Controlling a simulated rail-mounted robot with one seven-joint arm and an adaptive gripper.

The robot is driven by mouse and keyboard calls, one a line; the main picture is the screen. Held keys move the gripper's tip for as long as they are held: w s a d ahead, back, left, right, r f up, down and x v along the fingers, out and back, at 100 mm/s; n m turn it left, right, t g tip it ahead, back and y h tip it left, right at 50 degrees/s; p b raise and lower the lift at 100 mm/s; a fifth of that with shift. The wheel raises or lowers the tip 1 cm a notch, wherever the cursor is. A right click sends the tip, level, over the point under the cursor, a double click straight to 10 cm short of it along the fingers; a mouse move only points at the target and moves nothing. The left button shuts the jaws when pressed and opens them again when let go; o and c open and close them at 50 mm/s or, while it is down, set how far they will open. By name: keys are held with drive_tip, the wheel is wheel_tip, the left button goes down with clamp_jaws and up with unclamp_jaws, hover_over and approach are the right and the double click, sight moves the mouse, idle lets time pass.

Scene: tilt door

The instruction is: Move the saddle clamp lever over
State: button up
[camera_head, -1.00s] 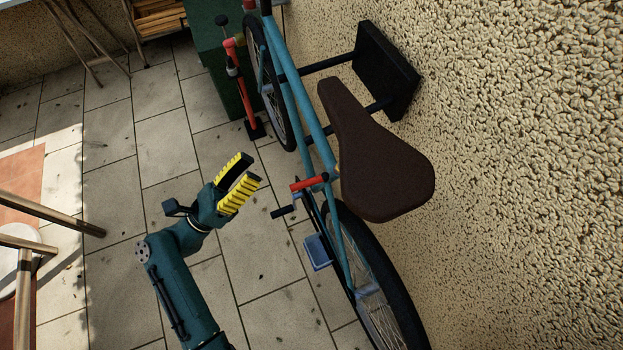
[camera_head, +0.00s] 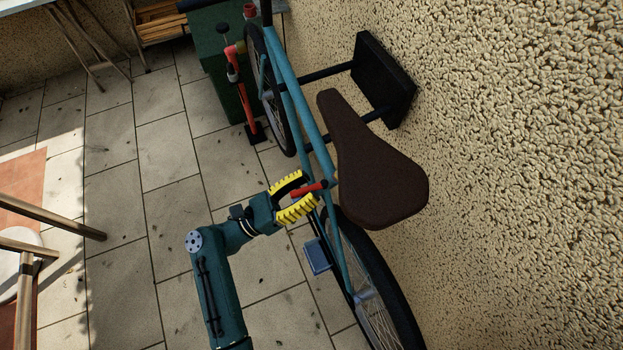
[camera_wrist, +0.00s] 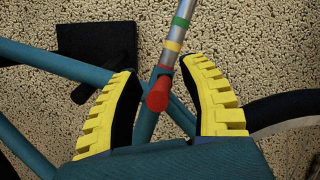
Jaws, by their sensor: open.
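The red saddle clamp lever (camera_head: 309,189) sticks out from the bike frame below the brown saddle (camera_head: 372,165). In the wrist view the lever (camera_wrist: 158,92) points toward the camera, at the foot of a silver seat post (camera_wrist: 178,32) with green and yellow bands. My gripper (camera_head: 301,194) is open, its yellow-ribbed fingers on either side of the lever. In the wrist view the lever lies between the fingers of the gripper (camera_wrist: 165,85), with a gap to each side. I cannot tell whether either finger touches it.
The teal bike (camera_head: 300,105) hangs by a black wall mount (camera_head: 384,80) close to the rough stone wall (camera_head: 520,180). A red pump (camera_head: 240,95) stands by a green box (camera_head: 208,60). Wooden furniture legs (camera_head: 50,215) stand at left. Tiled floor (camera_head: 150,150) is clear between.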

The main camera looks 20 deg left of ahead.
drive_tip(key=shift+x, duration=0.75)
clamp_jaws()
